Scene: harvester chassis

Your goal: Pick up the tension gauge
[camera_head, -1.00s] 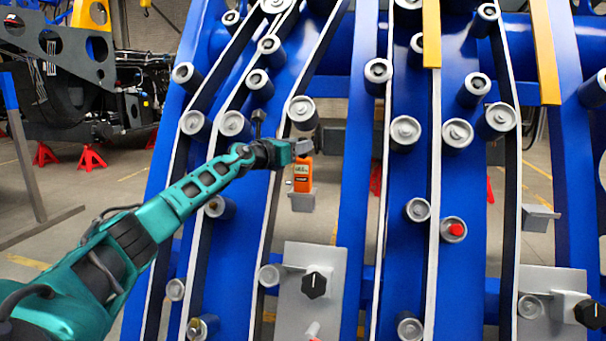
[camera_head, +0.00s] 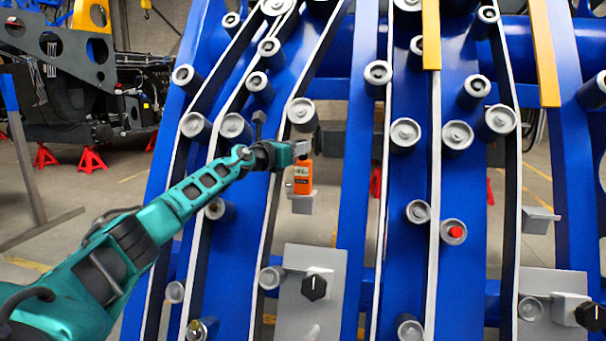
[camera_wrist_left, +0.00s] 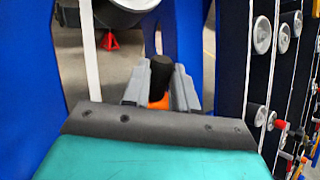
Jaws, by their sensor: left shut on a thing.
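The tension gauge (camera_head: 303,178) is a small orange device with a pale display, upright at the grey bracket (camera_head: 304,203) on the blue chassis in the head view. My left gripper (camera_head: 302,150) comes in from the left and is shut on the gauge's top. In the left wrist view the gripper's grey fingers (camera_wrist_left: 161,90) stand on either side of a dark upper part, with the gauge's orange body (camera_wrist_left: 159,103) just below it. Whether the gauge touches the bracket is hard to tell. My right gripper is not in view.
Blue beams with several grey rollers (camera_head: 404,134) and belts surround the gripper. A grey plate with a black knob (camera_head: 314,287) is below. Another grey bracket (camera_head: 540,220) is at the right. A gap with open floor lies behind the gauge.

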